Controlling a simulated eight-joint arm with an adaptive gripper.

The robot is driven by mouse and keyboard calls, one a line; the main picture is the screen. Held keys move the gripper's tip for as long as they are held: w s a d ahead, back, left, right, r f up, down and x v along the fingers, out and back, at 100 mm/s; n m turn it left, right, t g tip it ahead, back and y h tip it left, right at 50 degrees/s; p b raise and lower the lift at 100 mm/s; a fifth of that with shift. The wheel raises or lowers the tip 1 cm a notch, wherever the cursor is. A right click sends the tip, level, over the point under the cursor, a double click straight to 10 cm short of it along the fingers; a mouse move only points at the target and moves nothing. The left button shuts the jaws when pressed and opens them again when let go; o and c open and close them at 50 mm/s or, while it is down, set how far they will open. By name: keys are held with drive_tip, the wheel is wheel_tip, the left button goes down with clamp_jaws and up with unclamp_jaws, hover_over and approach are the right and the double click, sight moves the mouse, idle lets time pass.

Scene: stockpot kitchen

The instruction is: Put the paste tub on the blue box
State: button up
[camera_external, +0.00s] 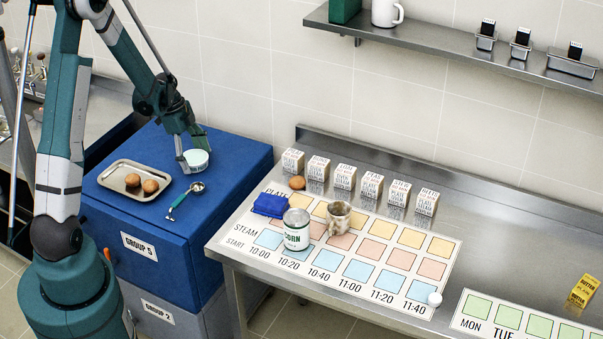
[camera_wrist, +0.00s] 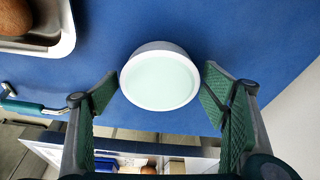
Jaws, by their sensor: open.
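The paste tub (camera_external: 196,160), a round white tub with a pale green top, stands upright on the blue box (camera_external: 150,222), towards the back of its top. The tub also shows in the wrist view (camera_wrist: 160,80), with blue surface around it. My gripper (camera_external: 192,153) is open at the tub, its green-padded fingers low over the box top. In the wrist view the fingers (camera_wrist: 161,84) are on the tub's left and right, with a visible gap on each side. One finger partly hides the tub in the external view.
A metal tray (camera_external: 113,187) with two brown round items and a green-handled scoop (camera_external: 187,200) lie on the box. Right of the box, a steel counter carries a chart (camera_external: 262,252), a corn can (camera_external: 297,232), a mug (camera_external: 339,219) and a blue cloth-like item (camera_external: 270,205).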

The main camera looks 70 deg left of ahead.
sight(186, 155)
drive_tip(key=shift+r, duration=0.25)
drive_tip(key=p+v, duration=0.1)
drive_tip(key=v, duration=1)
drive_tip(key=shift+r, duration=0.4)
idle(0.4)
drive_tip(key=w+d+r+n+y, duration=0.1)
drive_tip(key=w+d+r, duration=0.3)
drive_tip(key=d, duration=0.5)
drive_tip(key=w+d+r+n, duration=0.1)
drive_tip(key=w+d+r, duration=0.2)
drive_tip(key=d+r, duration=0.5)
drive_tip(key=w+d+r+n+y, duration=0.1)
drive_tip(key=w+d+r, duration=0.2)
drive_tip(key=d, duration=0.8)
drive_tip(key=s+d+r+n+t, duration=0.1)
drive_tip(key=s+d+r, duration=0.1)
drive_tip(key=d, duration=0.8)
drive_tip(key=s+d+r+n+t, duration=0.1)
drive_tip(key=s+d, duration=0.3)
drive_tip(key=d, duration=0.6)
drive_tip(key=s+d+r+n+t, duration=0.2)
drive_tip(key=s+d+r, duration=0.1)
drive_tip(key=d, duration=0.7)
drive_tip(key=shift+s+t, duration=0.3)
drive_tip(key=shift+s, duration=0.15)
